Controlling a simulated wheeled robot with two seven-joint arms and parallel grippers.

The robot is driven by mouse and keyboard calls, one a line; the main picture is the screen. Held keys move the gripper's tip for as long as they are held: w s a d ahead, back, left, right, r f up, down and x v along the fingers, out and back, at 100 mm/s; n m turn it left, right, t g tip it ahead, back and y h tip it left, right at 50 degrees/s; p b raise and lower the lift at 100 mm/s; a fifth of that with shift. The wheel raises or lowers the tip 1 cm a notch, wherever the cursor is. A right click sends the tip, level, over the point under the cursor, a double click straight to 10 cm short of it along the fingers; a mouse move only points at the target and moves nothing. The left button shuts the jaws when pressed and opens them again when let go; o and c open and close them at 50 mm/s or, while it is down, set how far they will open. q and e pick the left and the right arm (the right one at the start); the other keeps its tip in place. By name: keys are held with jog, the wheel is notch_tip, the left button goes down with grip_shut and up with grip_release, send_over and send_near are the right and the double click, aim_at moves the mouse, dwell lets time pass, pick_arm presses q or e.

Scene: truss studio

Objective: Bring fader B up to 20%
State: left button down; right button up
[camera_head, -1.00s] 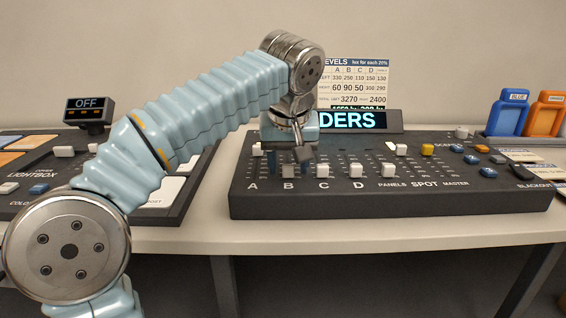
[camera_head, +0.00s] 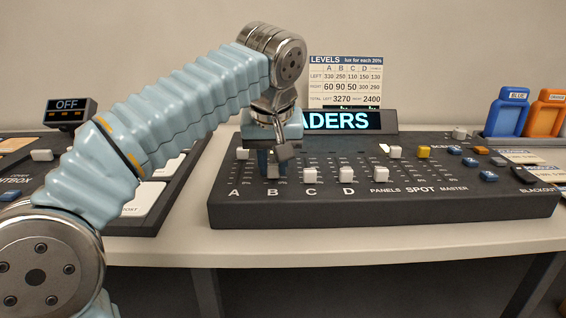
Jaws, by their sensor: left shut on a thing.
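The fader console (camera_head: 390,213) stands on the table. Fader B's cap (camera_head: 273,173) is low in its slot just above the letter B, grey in shadow and partly hidden. My left gripper (camera_head: 270,168) points down over it from behind, with its fingers closed on the cap. Fader A's white cap (camera_head: 242,154) sits higher up its slot. The white caps of fader C (camera_head: 310,175) and fader D (camera_head: 346,175) are low in their slots. My right gripper is out of view.
A lit display (camera_head: 345,121), partly covered by my left arm, stands behind the console. The levels card (camera_head: 346,81) is above it. A lightbox panel with an OFF display (camera_head: 67,106) is at left.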

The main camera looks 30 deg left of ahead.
pick_arm(q)
jog(key=shift+w, duration=0.1)
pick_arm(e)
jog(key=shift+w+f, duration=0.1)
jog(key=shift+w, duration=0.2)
pick_arm(q)
jog(key=c, duration=0.9)
grip_release()
jog(key=shift+r, duration=0.15)
